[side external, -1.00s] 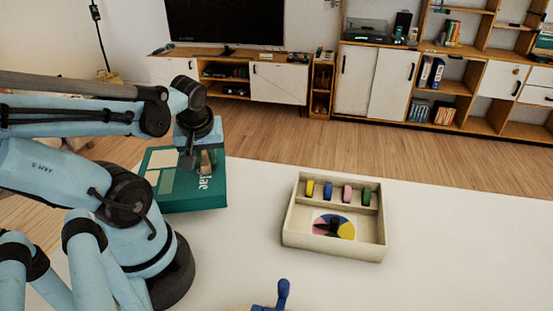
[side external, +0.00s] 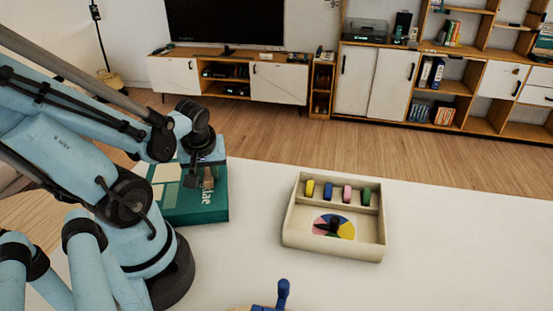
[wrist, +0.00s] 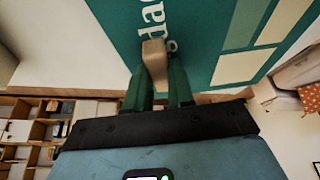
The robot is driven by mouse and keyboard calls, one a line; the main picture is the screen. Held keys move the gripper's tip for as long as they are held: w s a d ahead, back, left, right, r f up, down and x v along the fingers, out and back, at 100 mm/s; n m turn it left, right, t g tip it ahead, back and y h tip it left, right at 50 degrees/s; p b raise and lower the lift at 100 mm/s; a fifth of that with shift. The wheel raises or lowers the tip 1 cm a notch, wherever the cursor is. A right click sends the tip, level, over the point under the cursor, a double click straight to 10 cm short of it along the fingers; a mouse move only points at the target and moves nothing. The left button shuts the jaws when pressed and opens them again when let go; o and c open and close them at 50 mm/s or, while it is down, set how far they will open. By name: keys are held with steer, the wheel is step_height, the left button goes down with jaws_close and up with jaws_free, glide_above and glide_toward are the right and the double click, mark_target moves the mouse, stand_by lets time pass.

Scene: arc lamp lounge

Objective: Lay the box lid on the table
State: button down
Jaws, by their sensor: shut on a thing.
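The box lid (side external: 208,212) is teal with white lettering and pale panels, at the left of the white table beside my arm. It lies roughly level; I cannot tell whether its underside touches the table. My gripper (side external: 207,180) is above it, shut on the lid's tan wooden handle. In the wrist view my gripper's two green fingers (wrist: 158,78) sit on either side of the handle (wrist: 154,58), with the teal lid (wrist: 200,28) behind. The open cream box (side external: 290,232) stands apart on the table, to the right.
The box holds several coloured pieces in its back compartment and a spinner disc (side external: 347,229) in front. A blue object (side external: 283,290) is at the table's front edge of view. The white table (side external: 470,235) is clear at the right and between lid and box.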

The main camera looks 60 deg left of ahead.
steer(key=shift+f, duration=0.15)
steer(key=c, duration=1)
jaws_free()
steer(key=shift+v, duration=3.8)
steer(key=w+d+r+m+t+h, duration=0.1)
steer(key=w+d+m+t, duration=0.1)
steer(key=w+d+m, duration=0.2)
steer(key=w+d+m+t+h, duration=0.1)
steer(key=w+d+m, duration=0.3)
steer(key=m, duration=0.1)
steer(key=w+d+r+m+t+h, duration=0.1)
steer(key=w+d+m+t+h, duration=0.1)
steer(key=w+d+m, duration=0.2)
steer(key=shift+d+r+t, duration=0.3)
steer(key=shift+d, duration=0.15)
